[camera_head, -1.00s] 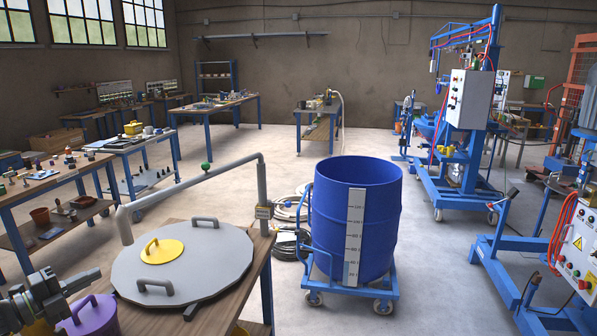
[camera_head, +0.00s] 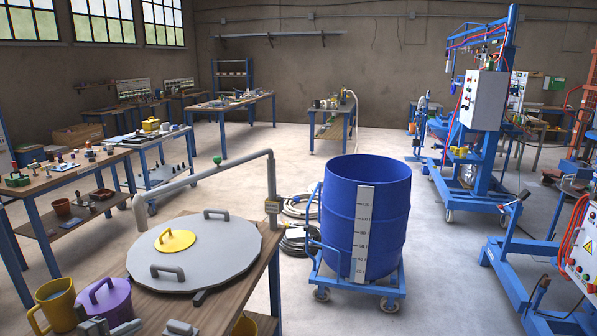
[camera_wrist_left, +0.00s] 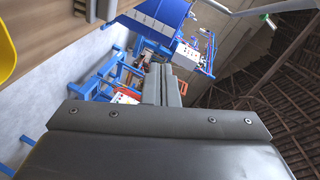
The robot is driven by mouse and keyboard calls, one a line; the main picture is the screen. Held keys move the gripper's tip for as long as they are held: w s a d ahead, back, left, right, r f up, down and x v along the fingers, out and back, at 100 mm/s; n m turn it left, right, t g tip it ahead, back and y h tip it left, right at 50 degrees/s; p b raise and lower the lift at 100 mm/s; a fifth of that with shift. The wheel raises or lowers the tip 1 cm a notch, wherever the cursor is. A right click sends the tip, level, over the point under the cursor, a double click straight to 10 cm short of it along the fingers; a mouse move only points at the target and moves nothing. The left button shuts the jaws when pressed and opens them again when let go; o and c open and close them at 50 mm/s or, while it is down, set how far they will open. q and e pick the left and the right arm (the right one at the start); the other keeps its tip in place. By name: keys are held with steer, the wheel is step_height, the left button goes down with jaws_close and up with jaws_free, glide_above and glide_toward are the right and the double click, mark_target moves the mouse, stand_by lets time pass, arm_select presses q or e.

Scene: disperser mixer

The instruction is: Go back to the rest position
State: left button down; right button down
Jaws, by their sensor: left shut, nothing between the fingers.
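My left gripper (camera_wrist_left: 161,75) is shut and empty in the left wrist view, its two grey fingers together. In the head view only grey parts of my left arm (camera_head: 122,329) show at the bottom edge, in front of the purple lidded pot (camera_head: 104,300). The gripper is apart from the large round grey lid (camera_head: 215,258) on the wooden table. My right gripper is in neither view.
A yellow mug (camera_head: 58,308) stands left of the purple pot. A blue drum (camera_head: 338,215) sits on a wheeled blue trolley (camera_head: 392,291) right of the table. A blue mixer stand (camera_head: 497,140) is farther right.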

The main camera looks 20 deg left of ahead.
arm_select(q)
steer(key=s+d+f+n+g+y, duration=0.1)
steer(key=s+d+f+n+g, duration=0.25)
steer(key=d+f, duration=0.35)
steer(key=s+d+f+n+g+y, duration=0.25)
steer(key=d+f+n, duration=0.2)
steer(key=d, duration=0.35)
steer(key=s+d+r+n+g, duration=0.3)
steer(key=s+d+n+g, duration=0.2)
steer(key=s+d+n, duration=0.55)
step_height(320, 180, down, 24)
steer(key=s+m+g, duration=0.1)
steer(key=m+g, duration=0.1)
steer(key=m, duration=0.1)
steer(key=s+d+f+g+h, duration=0.1)
steer(key=s+f, duration=1.4)
steer(key=f, duration=0.1)
steer(key=shift+s+d+f, duration=0.25)
steer(key=shift+d, duration=0.1)
